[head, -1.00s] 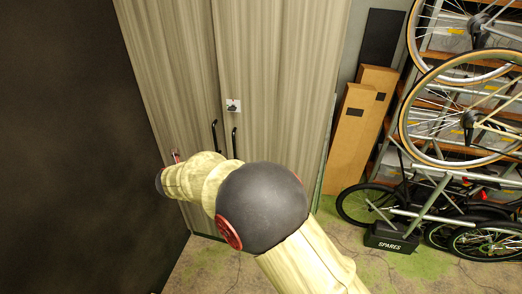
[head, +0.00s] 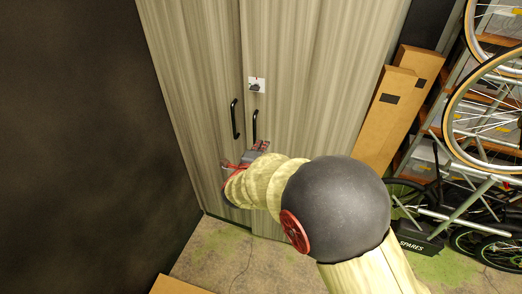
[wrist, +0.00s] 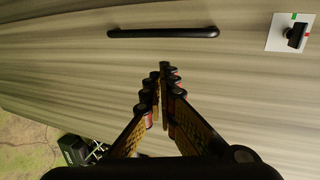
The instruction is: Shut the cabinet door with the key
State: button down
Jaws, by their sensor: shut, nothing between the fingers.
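The tall wood-grain cabinet has a left door (head: 195,60) and a right door (head: 320,60); they look about flush, but I cannot tell if a small gap is left. A black bar handle sits on the left door (head: 235,118) and another on the right door (head: 254,125). The black key knob (head: 256,87) is on a white plate above the right handle; it also shows in the wrist view (wrist: 297,35), with green and red marks beside it. My gripper (wrist: 166,72) is shut and empty, pointing at the right door beside its handle (wrist: 163,32). I cannot tell if it touches.
A dark wall (head: 80,130) stands close on the left. Cardboard boxes (head: 390,110), a bike rack and a black SPARES box (head: 408,240) are on the right. The floor (head: 220,255) in front of the cabinet looks mostly clear, with a box edge (head: 180,286) at the bottom.

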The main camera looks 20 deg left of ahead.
aim_at(270, 127)
jog(key=x, duration=0.7)
jog(key=shift+w+r, duration=0.2)
jog(key=shift+r, duration=0.1)
jog(key=shift+w, duration=0.6)
jog(key=shift+w+b, duration=0.1)
jog(key=shift+b, duration=0.2)
jog(key=w, duration=0.3)
jog(key=shift+w+a+b, duration=0.1)
jog(key=shift+w+b, duration=0.1)
jog(key=shift+b, duration=0.2)
jog(key=shift+w+r, duration=0.1)
jog(key=shift+w, duration=0.05)
